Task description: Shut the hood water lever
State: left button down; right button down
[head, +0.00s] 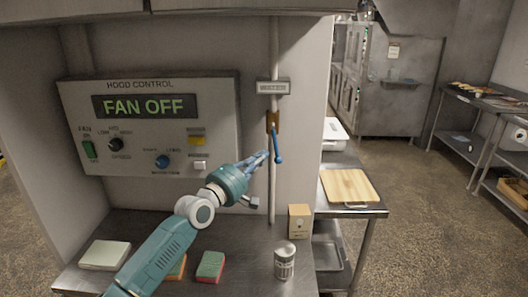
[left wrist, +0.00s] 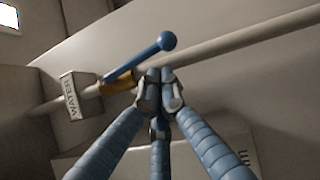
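The blue water lever (head: 278,147) sits on a brass valve (head: 272,122) on the vertical pipe (head: 272,200), right of the control panel. It points mostly down, at a slight angle to the pipe, and ends in a round knob. In the left wrist view the lever (left wrist: 140,58) runs from the brass valve (left wrist: 118,87) beside a label reading WATER (left wrist: 76,97). My left gripper (head: 265,155) is just left of the lever. Its fingertips (left wrist: 158,88) are together with nothing visible between them; whether they touch the lever is unclear. My right gripper is not in view.
The hood control panel (head: 150,124) reads FAN OFF and has knobs and switches. The steel counter (head: 235,230) below holds sponges (head: 210,266), a metal shaker (head: 284,261), a small box (head: 299,221) and a pale block (head: 105,255). A cutting board (head: 348,186) lies at right.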

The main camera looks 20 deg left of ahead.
pick_arm(q)
jog(key=shift+w+d, duration=0.2)
jog(key=shift+d, duration=0.25)
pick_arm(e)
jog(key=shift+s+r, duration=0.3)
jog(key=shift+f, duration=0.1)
